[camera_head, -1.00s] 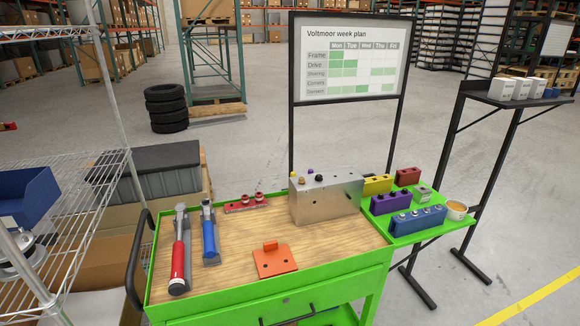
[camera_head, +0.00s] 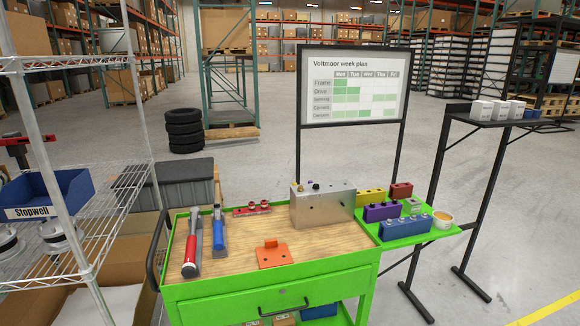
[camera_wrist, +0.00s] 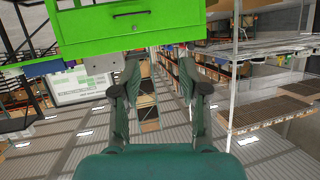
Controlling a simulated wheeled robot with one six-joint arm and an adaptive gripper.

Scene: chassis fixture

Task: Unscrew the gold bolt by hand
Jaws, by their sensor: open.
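A silver metal block (camera_head: 322,209) stands at the back right of the wooden top of the green cart (camera_head: 268,284). A few small knobs or bolt heads stick up from its top left, with dark ones (camera_head: 314,185) the clearest. At this size I cannot surely tell a gold bolt among them. My gripper (camera_wrist: 158,76) shows only in the wrist view. Its two fingers are spread with nothing between them. The wrist view is upside down and shows the cart's green drawer front (camera_wrist: 130,22) at the top, apart from the fingers. The block's top is not seen there.
A red-handled tool (camera_head: 192,248), a blue-handled tool (camera_head: 219,232), a red rack (camera_head: 252,209) and an orange bracket (camera_head: 273,255) lie on the cart. Coloured blocks (camera_head: 405,225) fill its right shelf. A wire shelf (camera_head: 100,225) stands at left, a black stand (camera_head: 455,200) at right.

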